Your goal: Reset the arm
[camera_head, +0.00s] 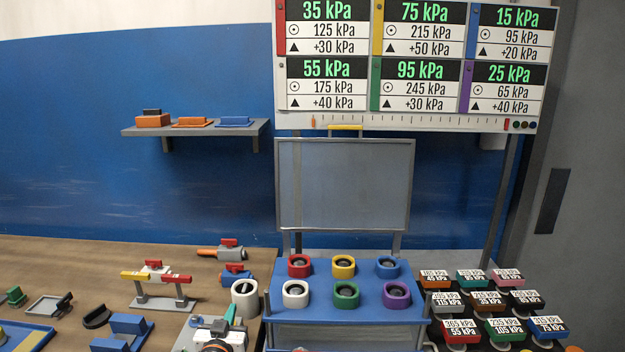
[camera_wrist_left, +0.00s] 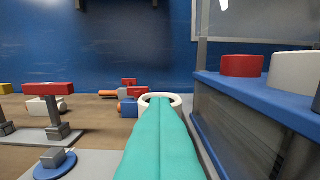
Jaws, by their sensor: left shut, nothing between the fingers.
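My left gripper (camera_head: 230,309) has teal fingers and sits low in the head view, near the right edge of the wooden bench. In the left wrist view its fingers (camera_wrist_left: 158,108) are shut together with nothing between them. They point forward towards a white open-topped cylinder (camera_head: 245,299), whose rim (camera_wrist_left: 174,99) shows just past the fingertips. I cannot tell whether they touch it. My right gripper is not in view.
A blue stand (camera_head: 320,282) with several coloured ring sockets is to the right. Valves, including a red-handled one (camera_head: 229,250), and a red-and-yellow handled rack (camera_head: 163,303) are on the wooden bench (camera_head: 60,262). Labelled weights (camera_head: 472,278) stand at far right.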

